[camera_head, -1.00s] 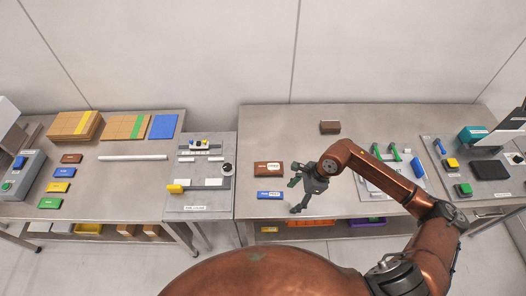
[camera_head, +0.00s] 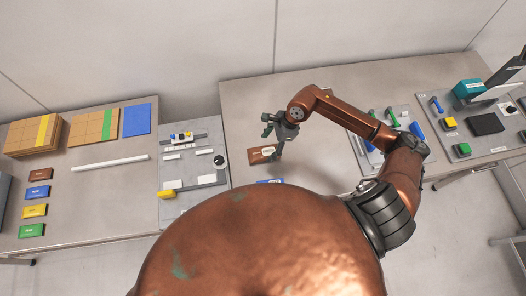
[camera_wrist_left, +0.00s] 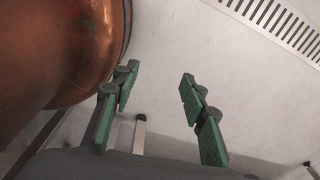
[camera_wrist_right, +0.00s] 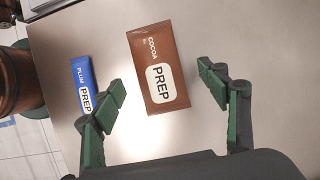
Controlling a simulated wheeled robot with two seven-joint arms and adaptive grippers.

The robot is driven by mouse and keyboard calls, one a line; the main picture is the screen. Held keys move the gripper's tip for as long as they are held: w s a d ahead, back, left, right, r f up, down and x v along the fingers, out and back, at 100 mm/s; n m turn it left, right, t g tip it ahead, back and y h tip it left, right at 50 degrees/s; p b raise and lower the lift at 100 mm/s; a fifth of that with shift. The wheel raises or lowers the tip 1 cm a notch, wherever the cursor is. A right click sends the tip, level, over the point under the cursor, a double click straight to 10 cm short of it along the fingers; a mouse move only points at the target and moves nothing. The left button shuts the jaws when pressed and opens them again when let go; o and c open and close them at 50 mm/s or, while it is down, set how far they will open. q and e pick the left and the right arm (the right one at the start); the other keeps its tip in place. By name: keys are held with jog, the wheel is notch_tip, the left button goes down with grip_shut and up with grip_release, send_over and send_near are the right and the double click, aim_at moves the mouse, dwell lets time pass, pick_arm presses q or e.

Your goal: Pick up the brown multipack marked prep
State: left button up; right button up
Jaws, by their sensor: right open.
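The brown multipack (camera_wrist_right: 148,45) lies flat on the table, marked COCOA and PREP on a white label. In the head view the brown pack (camera_head: 257,156) is partly covered by my right gripper (camera_head: 269,136). In the right wrist view my right gripper (camera_wrist_right: 164,80) is open, with its fingertips on either side of the pack's near part and nothing held. Whether the fingers touch the pack or hover above it I cannot tell. My left gripper (camera_wrist_left: 158,78) is open and empty in its own wrist view, over pale floor.
A blue pack marked PLUM PREP (camera_wrist_right: 84,80) lies just left of the brown pack, near the right gripper's left finger. A grey fixture board (camera_head: 205,135) stands to the left. Small coloured packs (camera_head: 37,191) and cardboard stacks (camera_head: 28,140) are on the left table.

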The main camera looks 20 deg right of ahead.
aim_at(265, 152)
jog(key=x, duration=0.3)
jog(key=shift+s+a+f, duration=0.1)
jog(key=shift+s+f, duration=0.05)
jog(key=shift+f, duration=0.3)
jog(key=c, duration=0.6)
pick_arm(q)
jog(key=shift+w+r, duration=0.2)
jog(key=shift+w, duration=0.3)
jog(key=shift+w+r, duration=0.15)
jog(key=shift+w, duration=0.3)
pick_arm(e)
jog(key=c, duration=0.8)
